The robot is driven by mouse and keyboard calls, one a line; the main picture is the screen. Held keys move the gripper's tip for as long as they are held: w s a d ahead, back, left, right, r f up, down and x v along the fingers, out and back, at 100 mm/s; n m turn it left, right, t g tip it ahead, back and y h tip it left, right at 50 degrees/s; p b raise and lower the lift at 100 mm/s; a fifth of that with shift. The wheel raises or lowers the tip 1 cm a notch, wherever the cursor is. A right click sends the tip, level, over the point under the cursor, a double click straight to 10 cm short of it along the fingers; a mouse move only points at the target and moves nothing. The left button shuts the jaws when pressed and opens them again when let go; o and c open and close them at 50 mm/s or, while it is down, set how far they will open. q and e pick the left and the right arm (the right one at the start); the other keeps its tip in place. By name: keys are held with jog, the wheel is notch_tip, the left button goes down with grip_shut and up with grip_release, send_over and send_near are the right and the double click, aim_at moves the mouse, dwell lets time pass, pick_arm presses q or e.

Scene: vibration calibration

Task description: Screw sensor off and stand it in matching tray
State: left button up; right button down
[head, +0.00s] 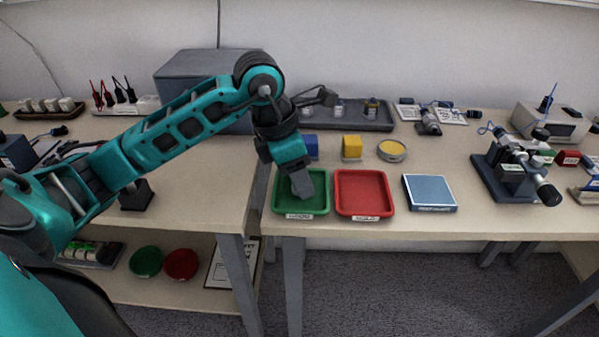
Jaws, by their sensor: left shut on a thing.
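My left gripper (302,188) points down over the green tray (318,205) near the table's front edge. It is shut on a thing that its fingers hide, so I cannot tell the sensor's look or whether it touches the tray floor. The red tray (362,190) stands just to the right of the green one and looks empty. My right gripper does not show.
A blue block (311,146), a yellow block (352,147) and a round yellow tin (391,150) stand behind the trays. A blue pad (430,191) lies right of the red tray. A dark device (515,170) stands further right. A grey tray (350,117) holds small jars at the back.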

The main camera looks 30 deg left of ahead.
pick_arm(q)
jog(key=shift+f+b, duration=0.3)
jog(key=shift+f, duration=0.05)
jog(key=o, duration=1.3)
jog(key=shift+c, duration=0.2)
jog(key=shift+r, duration=0.15)
jog(key=shift+a+r+p, duration=0.15)
jog(key=shift+r+p, duration=0.2)
jog(key=shift+p+v, duration=1.25)
jog(key=shift+v, duration=0.8)
jog(key=shift+s, duration=0.1)
